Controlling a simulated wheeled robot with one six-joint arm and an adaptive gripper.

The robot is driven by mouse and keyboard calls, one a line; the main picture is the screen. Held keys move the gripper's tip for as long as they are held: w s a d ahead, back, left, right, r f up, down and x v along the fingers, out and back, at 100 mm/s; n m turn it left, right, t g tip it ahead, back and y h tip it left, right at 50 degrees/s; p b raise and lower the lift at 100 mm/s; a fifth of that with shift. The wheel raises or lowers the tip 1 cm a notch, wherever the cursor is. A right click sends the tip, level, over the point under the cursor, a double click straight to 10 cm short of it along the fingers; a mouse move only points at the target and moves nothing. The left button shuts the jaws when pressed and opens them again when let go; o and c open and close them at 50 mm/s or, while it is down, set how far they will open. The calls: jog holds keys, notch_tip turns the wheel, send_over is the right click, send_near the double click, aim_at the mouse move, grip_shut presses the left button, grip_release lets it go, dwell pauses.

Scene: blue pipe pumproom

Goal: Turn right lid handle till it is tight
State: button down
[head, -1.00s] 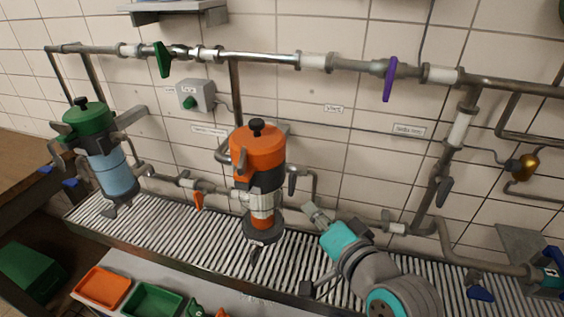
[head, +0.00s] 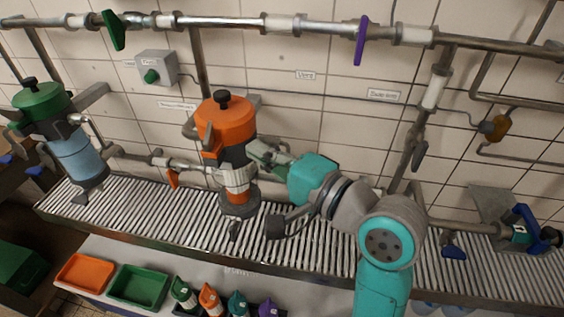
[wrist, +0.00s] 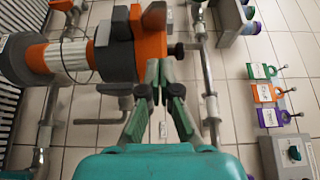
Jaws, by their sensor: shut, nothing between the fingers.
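The right housing has an orange lid (head: 226,120) with a black knob (head: 222,96) on top and a handle (head: 205,138) at its side. Its dark body and pale collar (head: 235,178) stand upright below. In the wrist view the housing lies sideways, with the orange lid (wrist: 150,45) at its right end and the knob (wrist: 176,50) pointing right. My gripper (head: 255,146) is just right of the housing, below the lid. In the wrist view my gripper (wrist: 159,68) has its fingertips together at the lid's lower edge. Whether they touch it cannot be told.
A green-lidded housing (head: 65,130) stands left. A pipe with green (head: 114,30) and purple (head: 362,40) valve handles runs above. A slatted drain (head: 130,215) lies below, with orange (head: 86,272) and green (head: 138,285) trays in front. A grey switch box (head: 157,68) is on the wall.

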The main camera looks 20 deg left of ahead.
aim_at(211, 139)
jog(key=a, duration=0.5)
jog(key=shift+s, duration=0.4)
jog(key=shift+s+a, duration=0.3)
jog(key=shift+a, duration=0.2)
